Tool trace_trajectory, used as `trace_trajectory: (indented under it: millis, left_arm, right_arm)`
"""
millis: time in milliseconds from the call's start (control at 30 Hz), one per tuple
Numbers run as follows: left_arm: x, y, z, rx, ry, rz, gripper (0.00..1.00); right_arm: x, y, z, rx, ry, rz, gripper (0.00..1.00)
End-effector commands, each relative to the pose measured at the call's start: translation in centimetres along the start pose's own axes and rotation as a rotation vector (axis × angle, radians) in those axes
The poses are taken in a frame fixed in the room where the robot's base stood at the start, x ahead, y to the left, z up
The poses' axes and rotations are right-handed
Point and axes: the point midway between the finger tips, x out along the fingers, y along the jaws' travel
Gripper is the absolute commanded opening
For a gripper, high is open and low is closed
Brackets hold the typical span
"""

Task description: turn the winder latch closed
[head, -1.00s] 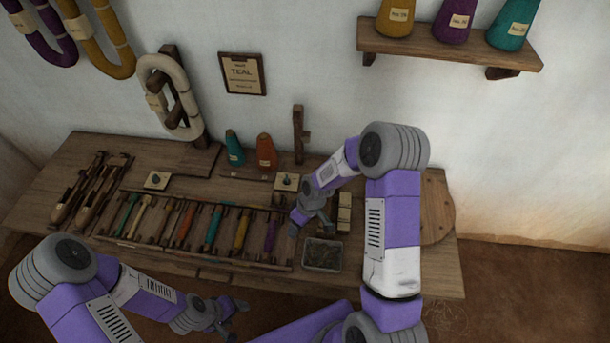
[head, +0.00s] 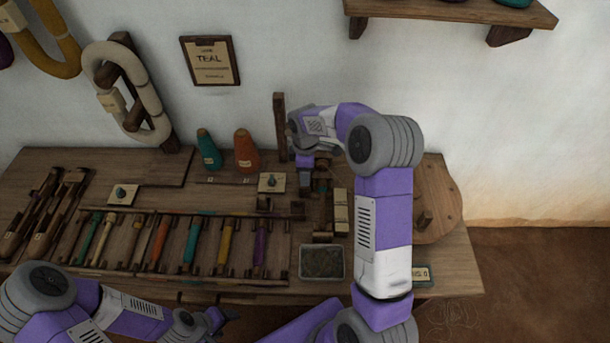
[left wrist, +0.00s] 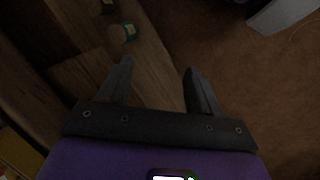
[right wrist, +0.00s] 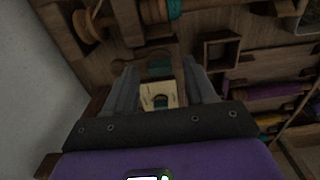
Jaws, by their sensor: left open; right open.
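The winder (head: 322,180) appears to be the dark wooden frame beside the upright post (head: 280,125) at the back right of the bench. My right arm partly covers it, and I cannot single out its latch for certain. My right gripper (head: 300,150) is open and empty, close to the post. In the right wrist view a cream plate with a dark knob (right wrist: 158,97) shows between the open fingers (right wrist: 160,85), below and apart from them. The spool with teal thread (right wrist: 155,10) is at the top there. My left gripper (head: 225,318) is open and empty before the bench's front edge.
A rack of colored bobbins (head: 190,245) fills the bench middle. Teal (head: 208,150) and orange (head: 246,150) cones stand behind it. A grey tray (head: 321,262) is at the front right, and a round wooden disc (head: 440,200) stands at the right end.

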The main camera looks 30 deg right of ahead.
Motion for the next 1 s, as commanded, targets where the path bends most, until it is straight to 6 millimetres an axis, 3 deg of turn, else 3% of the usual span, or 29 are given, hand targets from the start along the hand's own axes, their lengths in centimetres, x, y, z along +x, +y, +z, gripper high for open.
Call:
trace_trajectory:
  millis: [367,733,1000]
  left_arm:
    - [0.32,-0.11,-0.02,0.0,0.0,0.0,0.64]
    - [0.33,-0.11,-0.02,0.0,0.0,0.0,0.64]
    - [0.12,-0.04,-0.01,0.0,0.0,0.0,0.64]
  right_arm:
    - [0.9,-0.01,0.02,0.001,0.0,0.0,0.55]
    - [0.9,-0.02,0.0,0.001,0.001,0.0,0.02]
    - [0.84,-0.03,-0.02,0.026,0.001,0.0,0.0]
